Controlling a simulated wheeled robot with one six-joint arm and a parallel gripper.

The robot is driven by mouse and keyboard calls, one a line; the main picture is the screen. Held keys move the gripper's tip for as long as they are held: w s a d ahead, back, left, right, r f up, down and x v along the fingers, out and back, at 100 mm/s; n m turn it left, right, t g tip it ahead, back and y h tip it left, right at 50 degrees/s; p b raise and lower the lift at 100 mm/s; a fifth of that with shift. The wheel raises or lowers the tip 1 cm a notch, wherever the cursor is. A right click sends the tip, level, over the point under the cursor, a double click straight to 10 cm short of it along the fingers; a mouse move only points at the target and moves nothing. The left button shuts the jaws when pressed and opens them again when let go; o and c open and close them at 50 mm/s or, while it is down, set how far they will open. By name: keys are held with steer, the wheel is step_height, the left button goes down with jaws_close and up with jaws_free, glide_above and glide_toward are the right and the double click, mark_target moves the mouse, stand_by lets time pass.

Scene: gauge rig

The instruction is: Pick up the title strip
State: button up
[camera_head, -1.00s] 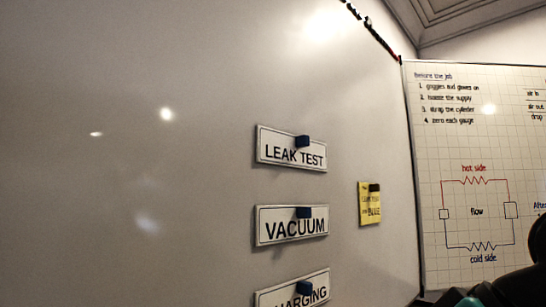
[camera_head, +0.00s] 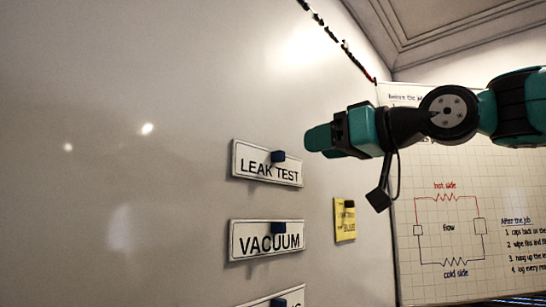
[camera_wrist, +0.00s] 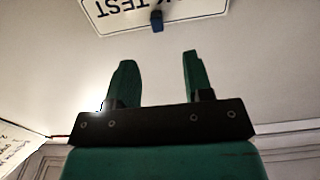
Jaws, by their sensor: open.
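Several white title strips with dark borders hang on the whiteboard in the head view, each with a small blue magnet. The LEAK TEST strip (camera_head: 250,171) is uppermost, the VACUUM strip (camera_head: 262,247) is below it, and a third strip (camera_head: 268,303) is cut off by the bottom edge. My gripper (camera_head: 318,138) is just right of and slightly above the LEAK TEST strip, apart from it. In the wrist view my gripper (camera_wrist: 159,60) is open with nothing between its fingers. The LEAK TEST strip (camera_wrist: 185,12) shows upside down beyond the fingertips, partly cut off, with its blue magnet (camera_wrist: 157,21).
A yellow note (camera_head: 344,222) with a dark magnet hangs right of the strips, below my gripper. A gridded chart (camera_head: 430,235) with a flow diagram stands further right, partly behind my arm. The whiteboard (camera_head: 110,120) left of the strips is bare.

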mark_target(283, 152)
steer(key=p+x, duration=0.1)
steer(key=x, duration=0.2)
steer(key=shift+w+a, duration=0.2)
steer(key=shift+a, duration=0.05)
steer(key=p+x, duration=0.3)
steer(key=x, duration=0.2)
steer(key=shift+w+p, duration=0.25)
steer(key=shift+p, duration=0.05)
jaws_close()
